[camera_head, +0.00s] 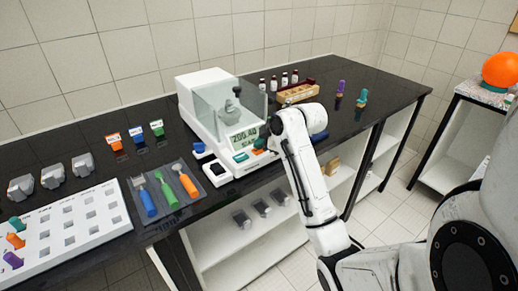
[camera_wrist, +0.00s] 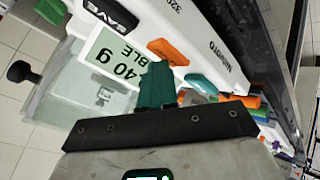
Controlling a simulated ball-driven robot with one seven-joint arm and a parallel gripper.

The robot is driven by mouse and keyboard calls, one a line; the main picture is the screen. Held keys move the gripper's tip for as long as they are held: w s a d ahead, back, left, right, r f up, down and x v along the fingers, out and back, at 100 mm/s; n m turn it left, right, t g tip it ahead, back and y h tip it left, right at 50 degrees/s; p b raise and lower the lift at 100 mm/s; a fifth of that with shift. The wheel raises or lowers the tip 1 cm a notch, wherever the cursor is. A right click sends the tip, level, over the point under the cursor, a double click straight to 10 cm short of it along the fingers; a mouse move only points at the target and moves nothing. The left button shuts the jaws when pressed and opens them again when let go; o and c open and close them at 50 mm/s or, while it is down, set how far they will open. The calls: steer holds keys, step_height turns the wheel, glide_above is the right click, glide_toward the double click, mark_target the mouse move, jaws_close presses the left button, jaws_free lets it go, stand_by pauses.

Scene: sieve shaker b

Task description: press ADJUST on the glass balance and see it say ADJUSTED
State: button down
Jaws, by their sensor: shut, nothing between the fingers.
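The glass balance (camera_head: 208,124) stands on the black bench, a white body with a clear draft shield and a grey weight (camera_head: 233,107) inside. Its display (camera_head: 243,137) reads about 200.40, with a second line ending in "BLE" in the wrist view (camera_wrist: 113,58). No ADJUST label is readable. My gripper (camera_wrist: 157,72) is shut and empty, its dark green fingertips over the panel beside the display and orange button. Contact cannot be told.
A grey tray of brushes (camera_head: 168,193) and a white slotted board (camera_head: 70,228) lie left of the balance. A wooden rack with bottles (camera_head: 297,94) stands behind my arm on the right.

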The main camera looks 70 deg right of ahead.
mark_target(261, 151)
steer(key=shift+r+p, duration=0.85)
steer(key=shift+r, duration=0.05)
step_height(261, 151, up, 5)
steer(key=p, duration=0.4)
stand_by(0.9)
